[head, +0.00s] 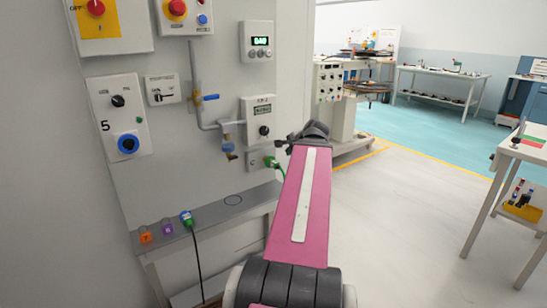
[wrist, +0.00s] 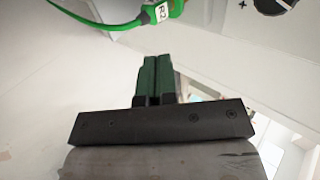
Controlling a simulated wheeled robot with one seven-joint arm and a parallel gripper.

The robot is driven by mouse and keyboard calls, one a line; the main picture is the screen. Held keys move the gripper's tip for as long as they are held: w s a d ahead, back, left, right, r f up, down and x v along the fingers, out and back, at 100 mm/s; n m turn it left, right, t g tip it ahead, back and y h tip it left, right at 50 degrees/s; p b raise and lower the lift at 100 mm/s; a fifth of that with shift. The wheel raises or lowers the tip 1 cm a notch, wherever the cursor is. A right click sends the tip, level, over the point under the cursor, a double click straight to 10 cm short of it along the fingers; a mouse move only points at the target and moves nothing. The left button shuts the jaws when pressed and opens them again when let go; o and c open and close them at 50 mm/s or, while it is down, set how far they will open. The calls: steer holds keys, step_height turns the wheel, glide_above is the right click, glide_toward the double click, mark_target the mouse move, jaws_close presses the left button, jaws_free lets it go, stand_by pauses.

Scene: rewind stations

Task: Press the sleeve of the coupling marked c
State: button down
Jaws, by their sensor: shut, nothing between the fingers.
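My gripper (wrist: 158,78) shows in the wrist view with its two green fingers together and nothing between them. A green plug and cable (wrist: 120,22) with a white label, seemingly reading R2, lie at the top of that view, apart from the fingertips. In the head view a green plug (head: 270,161) sits at a small wall plate. A pipe with a blue-handled valve (head: 210,97) runs down the panel to a fitting (head: 228,140) with a hanging end. My arm hides part of the panel's right side, and the gripper is not distinct there.
A narrow ledge (head: 215,217) below the panel carries an orange piece (head: 145,235), a purple piece (head: 167,227) and a blue-green plug (head: 186,217) with a black cable. Control boxes stick out from the panel. Open floor lies to the right, before a white table (head: 525,147).

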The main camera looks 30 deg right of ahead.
glide_toward(271, 159)
steer(key=f, duration=0.4)
steer(key=shift+w, duration=0.3)
steer(key=w, duration=0.3)
steer(key=shift+w+a+f, duration=0.1)
steer(key=shift+w+a, duration=0.1)
steer(key=shift+w, duration=0.4)
